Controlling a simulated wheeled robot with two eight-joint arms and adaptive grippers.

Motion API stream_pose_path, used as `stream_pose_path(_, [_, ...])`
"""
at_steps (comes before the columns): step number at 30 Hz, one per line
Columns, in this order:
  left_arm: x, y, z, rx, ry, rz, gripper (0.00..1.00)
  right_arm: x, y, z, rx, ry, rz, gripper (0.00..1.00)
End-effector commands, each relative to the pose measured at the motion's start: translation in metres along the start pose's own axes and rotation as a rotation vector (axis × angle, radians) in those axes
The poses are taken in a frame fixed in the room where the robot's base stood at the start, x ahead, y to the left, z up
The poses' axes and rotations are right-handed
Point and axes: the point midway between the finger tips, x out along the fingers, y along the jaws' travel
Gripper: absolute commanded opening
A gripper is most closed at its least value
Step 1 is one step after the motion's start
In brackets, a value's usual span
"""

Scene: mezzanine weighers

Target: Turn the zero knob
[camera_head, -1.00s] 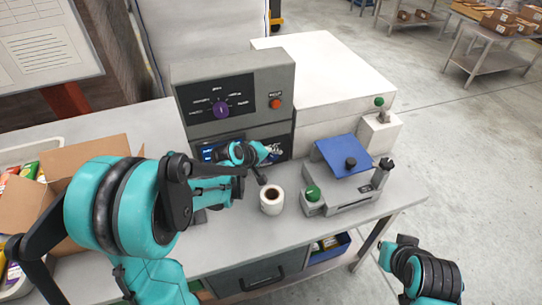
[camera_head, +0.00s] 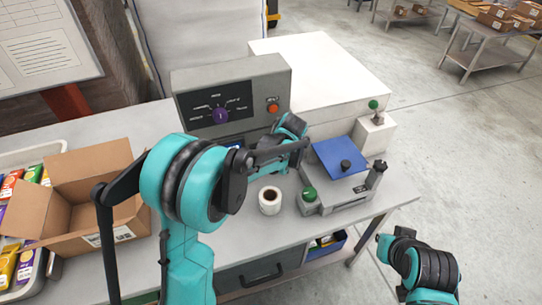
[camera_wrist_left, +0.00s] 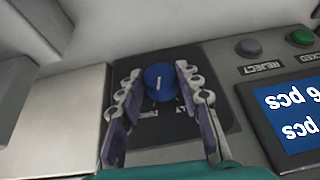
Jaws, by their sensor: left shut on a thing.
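The blue knob (camera_wrist_left: 159,83) with a white pointer line sits on a dark panel (camera_wrist_left: 215,90) in the left wrist view. The label beside it is partly hidden and unreadable. My left gripper (camera_wrist_left: 160,68) is shut on this knob, with one finger on each side. In the head view my left wrist covers that part of the weigher (camera_head: 182,88), so the gripper and knob are hidden there. A separate purple knob (camera_head: 220,115) shows on the upper panel. My right arm shows at the lower right, but its gripper is outside the frame.
A lit display (camera_wrist_left: 298,105) and a grey REJECT button (camera_wrist_left: 251,47) are beside the panel. A label roll (camera_head: 270,207), a green-knobbed device with a blue plate (camera_head: 335,152) and an open carton (camera_head: 110,208) stand on the bench.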

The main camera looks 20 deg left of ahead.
Motion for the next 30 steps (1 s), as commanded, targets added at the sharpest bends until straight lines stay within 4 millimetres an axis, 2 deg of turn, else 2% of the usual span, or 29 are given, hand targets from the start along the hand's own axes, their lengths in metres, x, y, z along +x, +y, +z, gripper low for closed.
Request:
stream_pose_path(6, [0.0013, 0.0039, 0.0006, 0.075, 0.009, -0.154, 0.06, 0.0028, 0.0000, 0.0020, 0.000, 0.000, 0.000, 0.00])
stream_pose_path(15, [0.0019, 0.0052, 0.0010, 0.139, 0.016, -0.292, 0.06, 0.0059, 0.0000, 0.0043, 0.000, 0.000, 0.000, 0.00])
stream_pose_path(30, [0.0017, 0.0047, 0.0010, 0.163, 0.017, -0.342, 0.06, 0.0068, 0.0000, 0.0049, 0.000, 0.000, 0.000, 0.00])
